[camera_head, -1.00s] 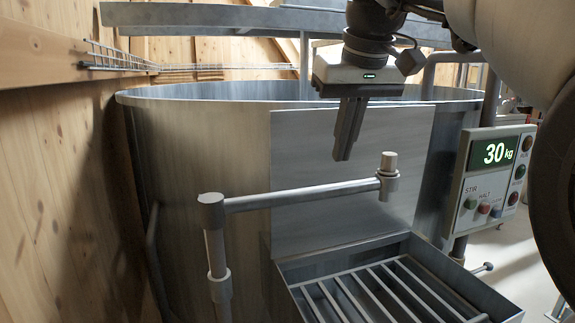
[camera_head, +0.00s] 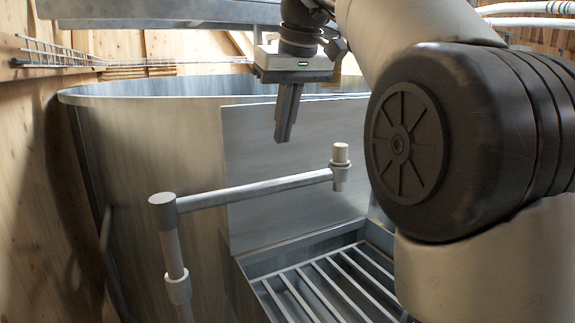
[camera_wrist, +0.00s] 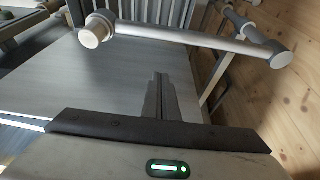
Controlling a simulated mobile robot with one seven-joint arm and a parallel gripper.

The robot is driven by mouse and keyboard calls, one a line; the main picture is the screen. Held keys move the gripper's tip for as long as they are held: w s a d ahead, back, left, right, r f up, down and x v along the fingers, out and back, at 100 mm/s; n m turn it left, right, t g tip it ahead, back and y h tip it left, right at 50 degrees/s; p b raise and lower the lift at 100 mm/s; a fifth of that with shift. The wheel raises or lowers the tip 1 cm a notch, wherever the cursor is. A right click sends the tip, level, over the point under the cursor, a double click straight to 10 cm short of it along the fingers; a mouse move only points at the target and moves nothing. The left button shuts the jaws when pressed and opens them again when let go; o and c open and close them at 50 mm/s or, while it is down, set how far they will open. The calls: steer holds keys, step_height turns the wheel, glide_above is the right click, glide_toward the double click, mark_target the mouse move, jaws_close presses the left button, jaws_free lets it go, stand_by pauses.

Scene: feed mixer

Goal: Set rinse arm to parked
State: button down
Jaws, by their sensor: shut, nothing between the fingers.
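The rinse arm (camera_head: 255,191) is a grey horizontal tube on an upright post (camera_head: 172,255) at its left end, with a short upright knob (camera_head: 341,162) at its right end. It reaches across in front of the flat metal plate on the tank. In the wrist view the rinse arm (camera_wrist: 190,40) crosses the top, with its knob (camera_wrist: 96,31) at the left. My gripper (camera_head: 284,138) points down, shut and empty. It is above the tube and up and left of the knob in the head view, apart from both. Its fingers also show in the wrist view (camera_wrist: 159,80).
The large round metal tank (camera_head: 150,150) stands behind the rinse arm. A metal trough with a bar grate (camera_head: 325,287) lies below to the right. A wooden wall (camera_head: 28,220) closes the left side. My arm covers the right of the head view.

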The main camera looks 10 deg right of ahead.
mark_target(264, 194)
step_height(264, 194, down, 7)
steer(key=s+b, duration=0.1)
steer(key=shift+s+d, duration=0.25)
steer(key=shift+s, duration=0.1)
stand_by(0.4)
